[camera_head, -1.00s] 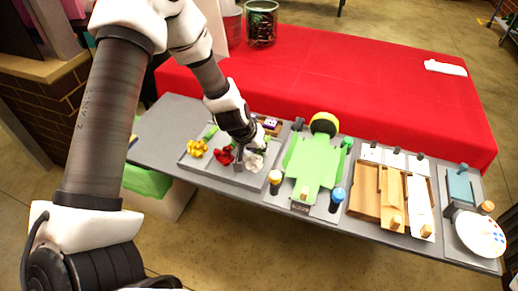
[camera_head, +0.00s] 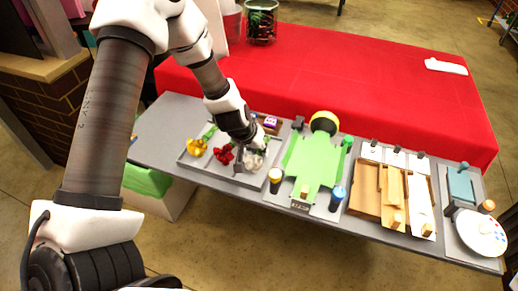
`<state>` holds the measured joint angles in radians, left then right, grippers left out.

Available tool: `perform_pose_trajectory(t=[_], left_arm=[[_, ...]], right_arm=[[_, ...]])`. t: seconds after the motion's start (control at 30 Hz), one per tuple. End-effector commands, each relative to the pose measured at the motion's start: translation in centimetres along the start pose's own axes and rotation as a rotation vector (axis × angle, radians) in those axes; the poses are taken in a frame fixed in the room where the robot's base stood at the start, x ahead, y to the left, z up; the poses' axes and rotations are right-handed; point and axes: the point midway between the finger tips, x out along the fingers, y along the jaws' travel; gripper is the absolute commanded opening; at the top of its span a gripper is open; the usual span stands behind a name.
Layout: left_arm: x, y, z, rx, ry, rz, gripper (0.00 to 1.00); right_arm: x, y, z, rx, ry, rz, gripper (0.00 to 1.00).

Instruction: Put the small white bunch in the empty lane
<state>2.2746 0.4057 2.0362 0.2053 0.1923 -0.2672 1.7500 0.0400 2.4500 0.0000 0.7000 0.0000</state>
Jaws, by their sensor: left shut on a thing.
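The small white bunch (camera_head: 254,161) is at the right end of the grey tray (camera_head: 215,171), beside a red bunch (camera_head: 224,154) and a yellow bunch (camera_head: 197,147). My left gripper (camera_head: 250,148) comes down over the white bunch and is shut on it, low at the tray. The gripper hides part of the bunch. Further right is a wooden rack (camera_head: 366,203) with side-by-side brown, tan and white strips; I cannot tell for sure which lane is empty. My right gripper is not in view.
Between tray and rack lies a green sheet (camera_head: 312,165) with a yellow-rimmed roll (camera_head: 324,123) behind it. A yellow-topped jar (camera_head: 275,180) and a blue-topped jar (camera_head: 337,198) stand beside it. A white paint palette (camera_head: 481,233) is at the far right. The red-covered table (camera_head: 350,80) behind is mostly clear.

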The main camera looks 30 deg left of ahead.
Motion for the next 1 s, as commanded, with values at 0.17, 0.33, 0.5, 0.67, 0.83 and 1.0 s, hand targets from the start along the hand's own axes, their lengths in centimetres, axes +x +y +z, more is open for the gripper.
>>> perform_pose_trajectory(t=[0.17, 0.33, 0.5, 0.67, 0.83, 1.0], left_arm=[[-0.02, 0.0, -0.01, 0.0, 0.0, 0.0, 0.0], [-0.02, 0.0, -0.01, 0.0, 0.0, 0.0, 0.51], [-0.02, 0.0, 0.0, 0.0, 0.0, 0.0, 0.51], [-0.01, 0.0, 0.01, 0.0, 0.0, 0.0, 0.71], [-0.01, 0.0, 0.01, 0.0, 0.0, 0.0, 0.71], [-0.54, 0.12, -0.22, 0.0, 0.0, 0.0, 0.71]], right_arm=[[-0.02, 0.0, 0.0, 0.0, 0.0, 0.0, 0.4], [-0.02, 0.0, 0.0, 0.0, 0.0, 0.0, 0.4], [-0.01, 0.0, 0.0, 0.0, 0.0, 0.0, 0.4], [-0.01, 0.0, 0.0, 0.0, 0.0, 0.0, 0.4], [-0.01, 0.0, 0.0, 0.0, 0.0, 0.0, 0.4], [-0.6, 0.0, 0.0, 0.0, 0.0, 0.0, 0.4]])
